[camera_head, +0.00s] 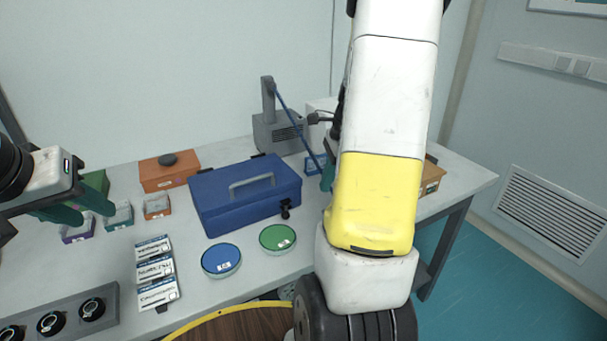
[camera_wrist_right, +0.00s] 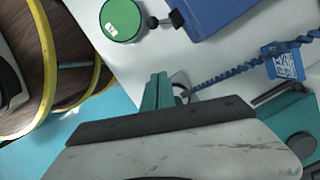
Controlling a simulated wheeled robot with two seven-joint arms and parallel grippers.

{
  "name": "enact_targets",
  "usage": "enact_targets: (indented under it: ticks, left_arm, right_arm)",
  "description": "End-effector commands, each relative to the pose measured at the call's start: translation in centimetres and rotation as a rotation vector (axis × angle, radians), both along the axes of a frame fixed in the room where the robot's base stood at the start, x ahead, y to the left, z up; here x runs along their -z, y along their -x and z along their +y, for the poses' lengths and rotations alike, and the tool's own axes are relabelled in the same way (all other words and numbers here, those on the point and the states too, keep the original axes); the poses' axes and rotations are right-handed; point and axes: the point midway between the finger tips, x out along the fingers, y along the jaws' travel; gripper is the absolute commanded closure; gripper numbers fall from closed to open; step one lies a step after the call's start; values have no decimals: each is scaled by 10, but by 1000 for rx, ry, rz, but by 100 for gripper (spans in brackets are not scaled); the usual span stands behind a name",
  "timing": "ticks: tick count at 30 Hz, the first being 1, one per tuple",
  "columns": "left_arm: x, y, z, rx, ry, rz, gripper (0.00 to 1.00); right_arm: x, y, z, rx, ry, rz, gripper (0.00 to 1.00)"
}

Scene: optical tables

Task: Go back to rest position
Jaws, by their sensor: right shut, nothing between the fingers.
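My left gripper (camera_head: 82,207) is at the left edge of the head view. Its two teal fingers are apart with nothing seen between them, over the area of the small coloured boxes. My right arm runs down the middle of the head view and hides most of its gripper. In the right wrist view my right gripper (camera_wrist_right: 158,92) has its teal fingers together and empty. They lie near the table edge, below the blue toolbox (camera_wrist_right: 220,12) and the green round container (camera_wrist_right: 121,19) in that picture.
On the table (camera_head: 120,250) stand the blue toolbox (camera_head: 245,205), blue (camera_head: 221,259) and green (camera_head: 277,238) round containers, label cards (camera_head: 155,270), an orange box (camera_head: 168,175) and a grey device (camera_head: 280,133). A yellow-rimmed round wooden surface (camera_head: 235,325) is at the front. Floor is clear at the right.

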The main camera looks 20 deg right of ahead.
Motion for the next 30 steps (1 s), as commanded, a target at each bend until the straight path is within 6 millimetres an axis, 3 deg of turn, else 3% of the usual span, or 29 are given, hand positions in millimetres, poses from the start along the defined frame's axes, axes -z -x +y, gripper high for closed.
enact_targets:
  ticks: [8,13,17,21,25,30]
  left_arm:
    - [0,0,0,0,0,0,64]
    - [0,0,0,0,0,0,64]
    - [0,0,0,0,0,0,64]
    - [0,0,0,0,0,0,64]
    - [0,0,0,0,0,0,64]
    - [0,0,0,0,0,0,64]
  right_arm:
    - [-1,0,1,-5,1,-3,100]
    - [-29,4,24,-165,19,-89,100]
    - [-71,18,65,-463,72,-237,100]
    - [-113,47,110,-834,169,-408,100]
    - [-141,79,144,-1172,295,-548,100]
    - [-159,117,173,-1528,468,-676,100]
